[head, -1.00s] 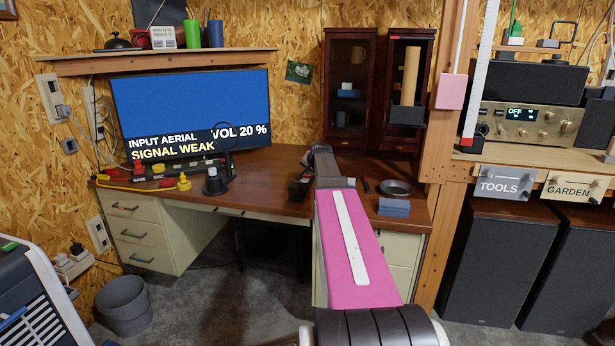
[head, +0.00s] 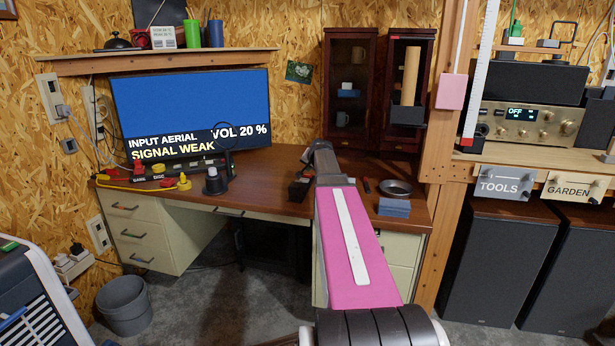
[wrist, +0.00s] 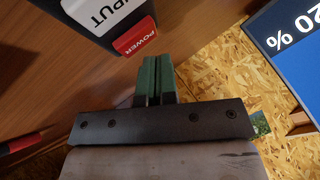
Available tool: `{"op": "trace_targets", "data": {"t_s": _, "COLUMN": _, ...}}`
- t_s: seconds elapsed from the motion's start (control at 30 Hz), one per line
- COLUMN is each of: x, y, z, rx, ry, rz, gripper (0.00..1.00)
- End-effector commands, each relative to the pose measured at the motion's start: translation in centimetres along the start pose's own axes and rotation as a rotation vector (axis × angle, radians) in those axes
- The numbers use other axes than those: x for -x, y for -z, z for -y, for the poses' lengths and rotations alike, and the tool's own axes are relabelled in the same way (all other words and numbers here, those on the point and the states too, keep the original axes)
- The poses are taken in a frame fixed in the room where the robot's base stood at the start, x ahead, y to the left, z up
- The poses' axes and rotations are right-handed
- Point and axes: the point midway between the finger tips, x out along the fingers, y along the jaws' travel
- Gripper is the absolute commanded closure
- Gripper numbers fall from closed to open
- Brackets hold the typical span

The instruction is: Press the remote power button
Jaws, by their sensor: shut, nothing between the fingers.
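In the head view the remote (head: 298,190) lies on the desk, left of my gripper and partly hidden by my arm. My gripper (wrist: 157,60) is shut and empty, its green fingers together. In the wrist view the fingertips appear just beside the POWER button's edge; I see no clear contact. The TV (head: 190,105) is on, showing blue with "SIGNAL WEAK".
A round dish (head: 395,188) and blue blocks (head: 394,208) are right of my arm. A dark cabinet (head: 326,100) stands behind. The desk's middle (head: 260,175) is clear.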

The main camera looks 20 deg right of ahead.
Motion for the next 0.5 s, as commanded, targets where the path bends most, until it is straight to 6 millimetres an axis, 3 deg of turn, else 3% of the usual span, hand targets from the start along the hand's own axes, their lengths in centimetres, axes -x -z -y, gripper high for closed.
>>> {"op": "trace_targets", "data": {"t_s": 0.5, "x": 0.97, "y": 0.79, "z": 0.77, "rx": -0.002, "ry": 0.003, "rz": -0.002, "gripper": 1.0}}
